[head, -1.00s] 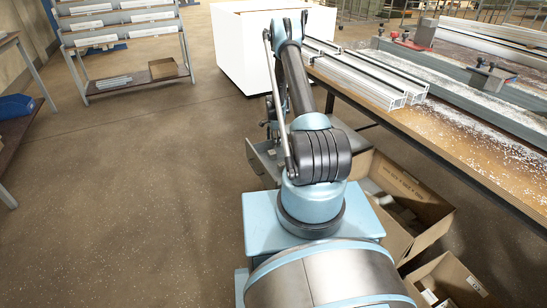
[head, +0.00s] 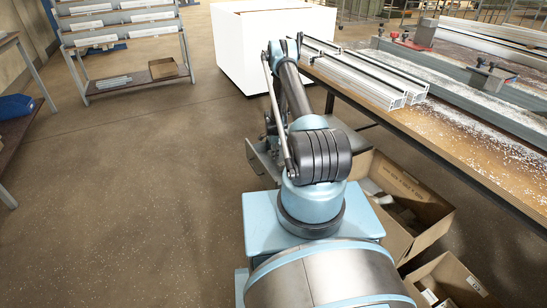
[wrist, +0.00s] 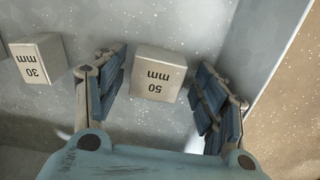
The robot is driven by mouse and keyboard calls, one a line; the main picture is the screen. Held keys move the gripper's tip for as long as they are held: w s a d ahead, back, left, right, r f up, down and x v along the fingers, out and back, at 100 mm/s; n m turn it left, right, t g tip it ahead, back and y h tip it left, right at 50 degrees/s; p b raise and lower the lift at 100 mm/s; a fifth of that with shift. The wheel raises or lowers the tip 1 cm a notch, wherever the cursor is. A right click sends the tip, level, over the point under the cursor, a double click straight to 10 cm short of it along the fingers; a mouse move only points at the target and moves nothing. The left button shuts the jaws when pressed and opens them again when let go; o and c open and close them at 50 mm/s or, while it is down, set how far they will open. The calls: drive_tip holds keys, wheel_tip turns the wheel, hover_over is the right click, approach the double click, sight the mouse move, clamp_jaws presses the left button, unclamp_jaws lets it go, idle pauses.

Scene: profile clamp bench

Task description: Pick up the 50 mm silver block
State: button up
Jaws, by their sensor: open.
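The 50 mm silver block (wrist: 160,72) lies on a grey metal surface in the wrist view, its label upside down in the picture. My gripper (wrist: 164,85) is open, with one blue-padded finger to the left of the block and the other to the right. Gaps show between the block and both fingers. In the head view the block is hidden, and the gripper itself cannot be made out behind my arm.
A 30 mm block (wrist: 38,60) lies left of the left finger. A raised grey edge (wrist: 262,60) runs close to the right finger. In the head view, the workbench (head: 450,135) with white profiles (head: 365,75) and cardboard boxes (head: 405,195) stand right of my arm.

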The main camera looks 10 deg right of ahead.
drive_tip(key=shift+f, duration=0.15)
drive_tip(key=c, duration=1.2)
